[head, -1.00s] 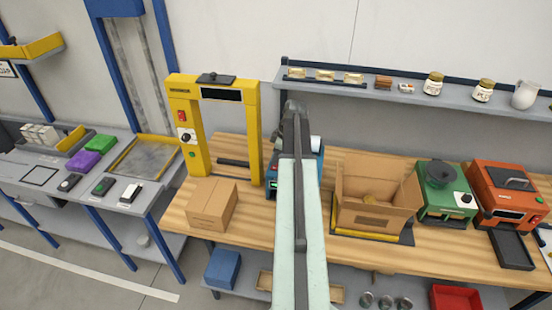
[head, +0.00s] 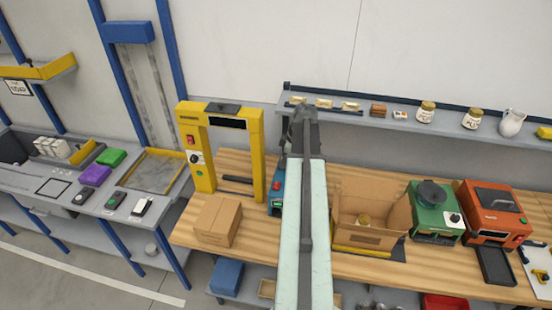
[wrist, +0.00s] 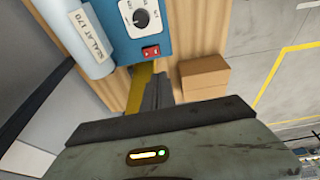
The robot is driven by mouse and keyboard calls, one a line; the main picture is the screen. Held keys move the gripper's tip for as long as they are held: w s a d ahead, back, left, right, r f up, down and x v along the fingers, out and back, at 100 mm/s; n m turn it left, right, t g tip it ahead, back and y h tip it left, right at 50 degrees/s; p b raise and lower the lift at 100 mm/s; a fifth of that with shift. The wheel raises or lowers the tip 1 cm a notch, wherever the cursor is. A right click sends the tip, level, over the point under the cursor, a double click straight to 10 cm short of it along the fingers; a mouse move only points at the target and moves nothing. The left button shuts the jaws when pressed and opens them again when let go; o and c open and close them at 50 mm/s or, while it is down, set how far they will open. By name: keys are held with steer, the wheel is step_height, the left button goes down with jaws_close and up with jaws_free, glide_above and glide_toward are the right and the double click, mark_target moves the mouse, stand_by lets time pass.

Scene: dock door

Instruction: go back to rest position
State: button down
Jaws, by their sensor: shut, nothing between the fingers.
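My arm reaches up through the middle of the head view, and my gripper (head: 303,118) is at its far end, above the back of the wooden bench (head: 262,238) and near the shelf. In the wrist view my gripper (wrist: 158,88) appears as narrow dark fingers held together, with nothing between them. Below it lie the bench and a blue device with a dial and a red switch (wrist: 148,25). That device is mostly hidden by my arm in the head view.
A yellow frame (head: 186,150) and a closed carton (head: 218,220) stand left of my arm. An open carton (head: 372,237), a green machine (head: 432,212) and an orange machine (head: 494,215) stand right. The wall shelf (head: 460,130) holds jars and a white jug.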

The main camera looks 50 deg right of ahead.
steer(key=w+a+f+n+b, duration=0.3)
steer(key=w+a+f+b, duration=0.4)
steer(key=w+a, duration=0.5)
steer(key=w+a+f+b, duration=0.1)
steer(key=a+f+b, duration=0.1)
steer(key=a, duration=0.5)
steer(key=w+a+f+n+g+b, duration=0.1)
steer(key=a+f+b, duration=0.2)
steer(key=a, duration=0.4)
steer(key=w+a+f+n+b, duration=0.1)
steer(key=a+f+b, duration=0.1)
steer(key=a, duration=0.5)
steer(key=shift+w+f+g+y+b, duration=0.15)
steer(key=shift+f+g+y+b, duration=0.25)
steer(key=shift+f, duration=0.2)
steer(key=s+a+f+m+h+b, duration=0.1)
steer(key=s+a+f+m+b, duration=0.2)
steer(key=a+m, duration=0.2)
steer(key=s+a+f+m+g+h+b, duration=0.1)
steer(key=s+a+f+m+b, duration=0.2)
steer(key=a, duration=0.9)
steer(key=s+f+m, duration=0.1)
steer(key=m, duration=0.2)
steer(key=shift+s+b, duration=0.2)
steer(key=shift+b, duration=0.1)
steer(key=shift+s+f, duration=0.1)
steer(key=shift+f, duration=0.05)
